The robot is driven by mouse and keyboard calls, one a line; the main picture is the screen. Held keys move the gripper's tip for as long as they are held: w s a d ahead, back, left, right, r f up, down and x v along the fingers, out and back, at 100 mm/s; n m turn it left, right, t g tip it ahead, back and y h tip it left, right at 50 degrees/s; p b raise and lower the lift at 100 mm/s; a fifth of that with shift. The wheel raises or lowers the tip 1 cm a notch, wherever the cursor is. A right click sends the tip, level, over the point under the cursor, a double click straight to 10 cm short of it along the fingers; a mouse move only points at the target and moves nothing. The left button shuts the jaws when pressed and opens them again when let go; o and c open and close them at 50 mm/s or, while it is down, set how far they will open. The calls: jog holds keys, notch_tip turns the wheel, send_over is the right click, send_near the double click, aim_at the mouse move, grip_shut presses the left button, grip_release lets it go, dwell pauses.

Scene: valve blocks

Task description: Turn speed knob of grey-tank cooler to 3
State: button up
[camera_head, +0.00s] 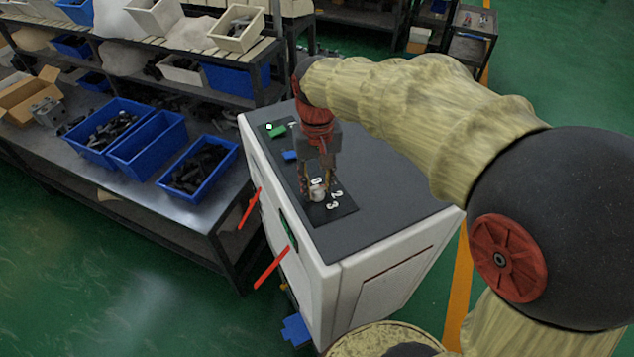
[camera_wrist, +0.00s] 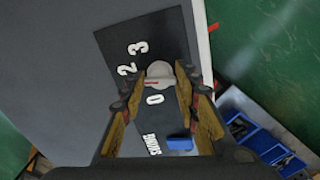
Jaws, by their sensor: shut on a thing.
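A pale round speed knob (camera_head: 318,194) sits on a black panel (camera_head: 343,211) on the grey top of a white cooler cabinet (camera_head: 390,285). My gripper (camera_head: 317,188) points down over the panel, its fingers shut on the knob from both sides. In the wrist view the knob (camera_wrist: 161,72) shows between the fingertips, with a red mark on it pointing left, between the 2 (camera_wrist: 127,69) and the 0 (camera_wrist: 155,99). The 3 (camera_wrist: 138,47) lies beyond the 2. A 1 is not seen in the wrist view. No tank can be made out.
Red handles (camera_head: 271,268) stick out of the cabinet's left side. A bench with blue bins (camera_head: 147,148) stands left. The grey top (camera_head: 400,185) right of the panel is clear.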

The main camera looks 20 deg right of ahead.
aim_at(318, 187)
jog(key=n, duration=0.4)
jog(key=shift+n, duration=0.3)
jog(key=n, duration=0.3)
jog(key=shift+n, duration=0.3)
jog(key=n, duration=0.4)
jog(key=shift+d, duration=0.1)
jog(key=shift+w+n+p, duration=0.1)
jog(key=shift+n+p, duration=0.2)
jog(key=shift+n, duration=1.4)
jog(key=o, duration=1.2)
jog(key=shift+c, duration=0.2)
notch_tip(318, 187, up, 12)
